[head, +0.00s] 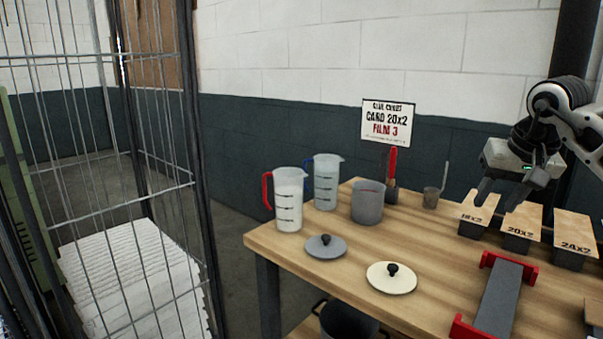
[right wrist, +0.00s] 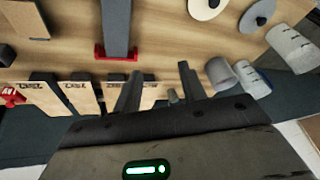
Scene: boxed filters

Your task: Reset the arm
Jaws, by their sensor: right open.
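My right gripper (head: 497,201) hangs in the air at the right of the head view, above the labelled boxes. Its two fingers are apart with nothing between them. It also shows in the right wrist view (right wrist: 157,82), fingers spread over the table. The boxes 18x2 (head: 478,211), 20x2 (head: 520,228) and 24x2 (head: 575,240) stand in a row at the back right of the wooden table (head: 400,225). The gripper partly covers the tops of the first two in the head view. My left gripper is not in view.
A grey bar with red ends (head: 498,295) lies at the front right. Two measuring jugs (head: 289,200), a grey pot (head: 368,203), a grey lid (head: 326,246) and a cream lid (head: 391,277) stand at the left. A sign (head: 388,122) shows behind. A wire cage (head: 120,170) stands far left.

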